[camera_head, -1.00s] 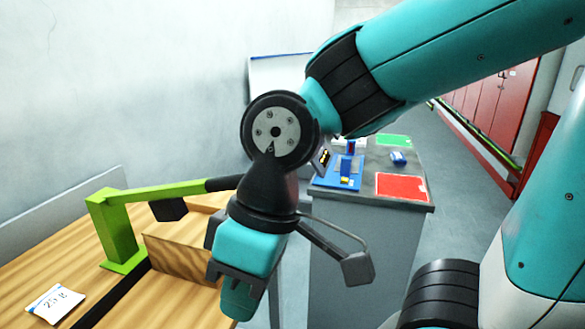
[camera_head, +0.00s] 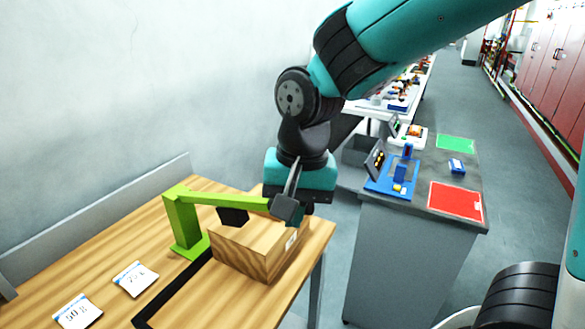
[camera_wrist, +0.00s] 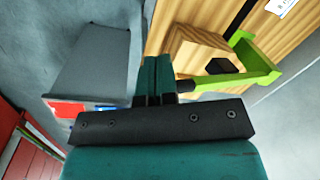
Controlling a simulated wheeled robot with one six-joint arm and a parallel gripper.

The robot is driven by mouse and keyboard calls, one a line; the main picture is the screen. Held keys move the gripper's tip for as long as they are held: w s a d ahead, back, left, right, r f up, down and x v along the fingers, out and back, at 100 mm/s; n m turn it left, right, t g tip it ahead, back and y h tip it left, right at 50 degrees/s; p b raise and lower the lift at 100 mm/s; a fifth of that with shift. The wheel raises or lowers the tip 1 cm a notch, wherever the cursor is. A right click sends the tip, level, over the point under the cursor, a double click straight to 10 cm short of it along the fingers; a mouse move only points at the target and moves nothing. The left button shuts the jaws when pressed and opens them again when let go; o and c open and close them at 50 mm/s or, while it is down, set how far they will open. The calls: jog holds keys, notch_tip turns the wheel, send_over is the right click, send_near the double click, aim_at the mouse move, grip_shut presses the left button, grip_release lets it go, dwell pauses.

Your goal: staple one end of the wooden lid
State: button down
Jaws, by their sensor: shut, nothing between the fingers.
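The wooden box with its lid (camera_head: 262,250) stands on the wooden table. It also shows in the wrist view (camera_wrist: 192,52). The green stapling press (camera_head: 185,225) stands at its left, its arm reaching over the box with a black head (camera_head: 233,215) above the lid. It also shows in the wrist view (camera_wrist: 262,72), with a dark handle end close to my fingers. My gripper (camera_head: 306,208) is shut and empty, beside the handle's end above the box's right side. Its teal fingers also show in the wrist view (camera_wrist: 157,64). Whether they touch the handle I cannot tell.
Two weight cards (camera_head: 135,279) lie on the table at left, near a black strip (camera_head: 172,290). A grey workbench (camera_head: 400,219) at right carries a blue device (camera_head: 392,181), a red mat (camera_head: 456,201) and a green mat (camera_head: 455,143). A floor gap lies between.

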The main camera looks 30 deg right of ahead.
jog(key=w+d+r+m+h+p, duration=0.2)
jog(key=w+r+m+p, duration=0.2)
jog(key=w+m, duration=0.3)
jog(key=shift+r+m+p, duration=0.15)
jog(key=shift+m+p, duration=0.5)
jog(key=shift+m, duration=0.35)
jog(key=f+b, duration=0.5)
jog(key=f, duration=0.2)
jog(key=shift+w+d+b, duration=0.1)
jog(key=shift+d+b, duration=0.15)
jog(key=shift+b, duration=0.15)
notch_tip(320, 180, down, 4)
jog(key=b, duration=0.3)
jog(key=shift+f, duration=0.25)
jog(key=shift+r, duration=0.15)
